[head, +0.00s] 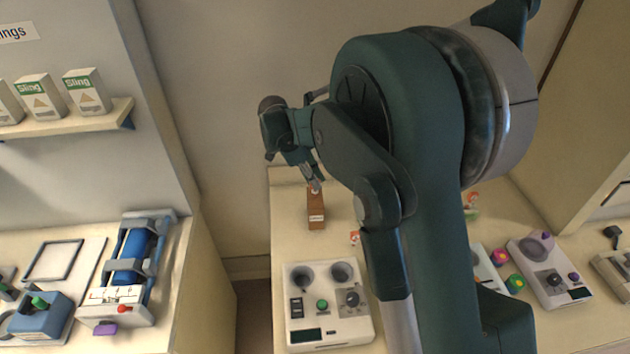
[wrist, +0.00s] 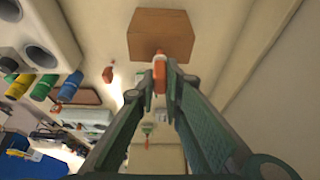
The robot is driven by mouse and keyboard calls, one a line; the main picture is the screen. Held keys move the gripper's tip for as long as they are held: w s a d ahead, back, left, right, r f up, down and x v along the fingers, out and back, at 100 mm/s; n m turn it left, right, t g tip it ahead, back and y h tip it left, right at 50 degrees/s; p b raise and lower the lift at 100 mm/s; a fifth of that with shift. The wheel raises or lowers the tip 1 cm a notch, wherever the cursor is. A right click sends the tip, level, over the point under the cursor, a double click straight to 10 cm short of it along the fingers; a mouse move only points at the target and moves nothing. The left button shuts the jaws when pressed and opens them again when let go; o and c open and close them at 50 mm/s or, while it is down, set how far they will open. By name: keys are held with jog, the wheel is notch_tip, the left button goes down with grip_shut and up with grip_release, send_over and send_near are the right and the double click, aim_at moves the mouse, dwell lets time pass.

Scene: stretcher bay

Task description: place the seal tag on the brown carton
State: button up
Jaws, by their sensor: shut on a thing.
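The brown carton (head: 316,212) stands on the middle counter in the head view, with a pale label on its front. It also shows at the top of the wrist view (wrist: 160,27). My gripper (head: 314,182) is just above the carton in the head view. In the wrist view its fingertips (wrist: 160,72) are closed on a small orange-red and white piece, the seal tag (wrist: 159,78). The tag overlaps the carton's near edge in that view. I cannot tell whether it touches the carton.
A white device with two round wells (head: 328,305) stands in front of the carton. A small orange and white item (head: 354,238) lies between them. A blue-cylinder device (head: 132,260) is on the left counter; another knobbed device (head: 548,272) is at right. Counter left of the carton is clear.

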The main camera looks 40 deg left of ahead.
jog(key=shift+f, duration=0.15)
jog(key=o, duration=0.7)
jog(key=shift+r, duration=0.2)
jog(key=v, duration=1.2)
jog(key=shift+b, duration=0.4)
jog(key=shift+d, duration=0.1)
